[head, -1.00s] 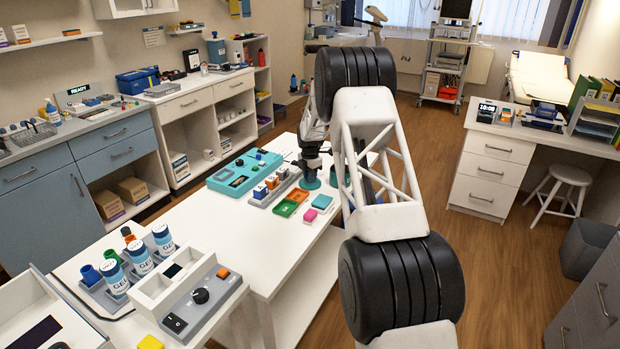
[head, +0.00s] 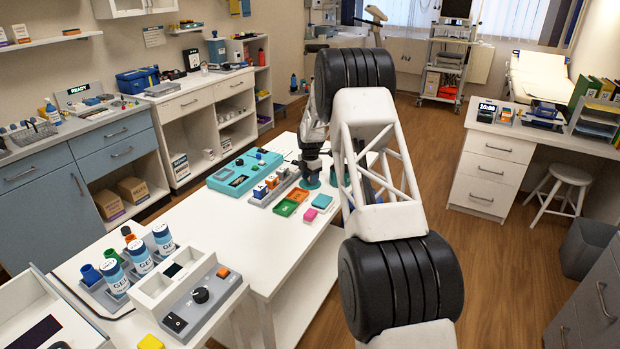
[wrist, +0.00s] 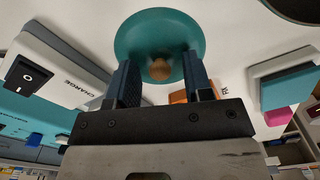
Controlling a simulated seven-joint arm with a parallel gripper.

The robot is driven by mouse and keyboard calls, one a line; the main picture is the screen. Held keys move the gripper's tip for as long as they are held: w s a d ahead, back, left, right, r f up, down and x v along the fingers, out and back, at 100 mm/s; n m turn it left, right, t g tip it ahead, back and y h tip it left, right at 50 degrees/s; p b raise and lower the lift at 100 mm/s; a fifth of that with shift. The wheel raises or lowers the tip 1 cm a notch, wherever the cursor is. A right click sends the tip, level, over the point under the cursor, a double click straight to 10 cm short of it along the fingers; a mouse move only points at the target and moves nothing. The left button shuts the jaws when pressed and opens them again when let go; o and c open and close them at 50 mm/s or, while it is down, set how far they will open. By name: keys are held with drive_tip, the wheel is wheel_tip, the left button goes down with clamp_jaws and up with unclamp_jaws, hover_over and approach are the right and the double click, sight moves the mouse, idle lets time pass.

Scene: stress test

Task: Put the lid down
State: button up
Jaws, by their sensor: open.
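A round teal lid (wrist: 160,32) with a small orange-brown knob (wrist: 159,69) lies on the white table in the wrist view. In the head view the lid (head: 311,184) shows as a teal disc under the end of my arm. My gripper (wrist: 160,78) is open, with one dark finger on each side of the knob. The fingers stand apart from the knob and reach over the near part of the lid. In the head view my gripper (head: 311,172) is small and partly merged with the lid.
A teal device (head: 244,171), a rack of small boxes (head: 272,188), green and orange trays (head: 292,203), and pink (head: 310,215) and blue blocks (head: 322,201) sit nearby on the white table (head: 235,228). A dark round thing (wrist: 300,8) shows at the wrist view's top right.

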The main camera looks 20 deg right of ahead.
drive_tip(key=shift+r, duration=0.1)
wheel_tip(320, 180, up, 12)
idle(0.7)
idle(0.4)
drive_tip(key=shift+r, duration=0.1)
drive_tip(key=s+a+r+m, duration=0.35)
drive_tip(key=s+r, duration=0.35)
drive_tip(key=s, duration=0.4)
drive_tip(key=s+a+r+m+t, duration=0.15)
drive_tip(key=s+r+m, duration=0.25)
drive_tip(key=s+r, duration=0.55)
drive_tip(key=s+a+r+m, duration=0.4)
drive_tip(key=s+r, duration=0.2)
drive_tip(key=s, duration=0.7)
drive_tip(key=s+a+f+m, duration=0.1)
drive_tip(key=s+m, duration=0.2)
drive_tip(key=s, duration=1)
drive_tip(key=s+a+f+m, duration=0.2)
drive_tip(key=s+m, duration=0.2)
drive_tip(key=s, duration=0.9)
drive_tip(key=s+a+f+m+t, duration=0.1)
drive_tip(key=s+m, duration=0.3)
drive_tip(key=s, duration=1)
drive_tip(key=shift+a+f, duration=0.35)
